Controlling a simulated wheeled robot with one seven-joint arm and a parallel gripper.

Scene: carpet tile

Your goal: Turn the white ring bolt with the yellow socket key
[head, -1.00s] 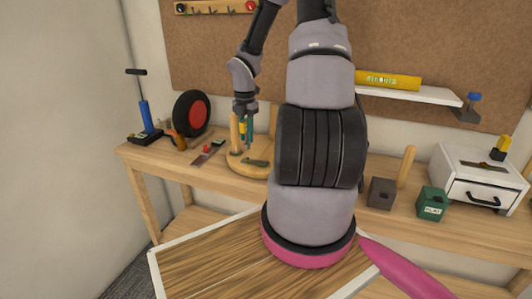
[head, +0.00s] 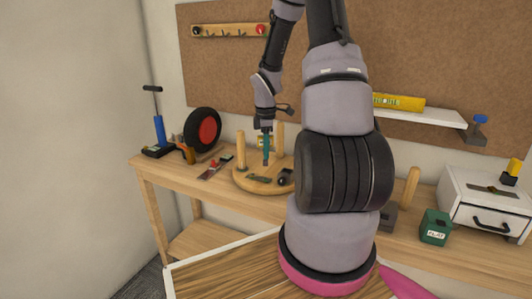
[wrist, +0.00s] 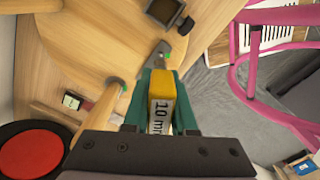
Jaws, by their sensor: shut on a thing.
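My gripper (head: 266,152) hangs over a round wooden board (head: 245,184) on the workbench. In the wrist view my gripper (wrist: 160,88) has its green fingers shut on the yellow socket key (wrist: 162,90), whose label reads "10 m", partly cut off. In the head view only a little yellow shows by the fingers. I cannot make out the white ring bolt in either view.
Upright wooden posts (head: 241,150) stand on the board, with a small dark object (head: 285,177) and a grey-green piece (head: 258,179) lying on it. A black wheel with red hub (head: 206,132) stands left. A green box (head: 435,228) and white drawer unit (head: 485,205) are right.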

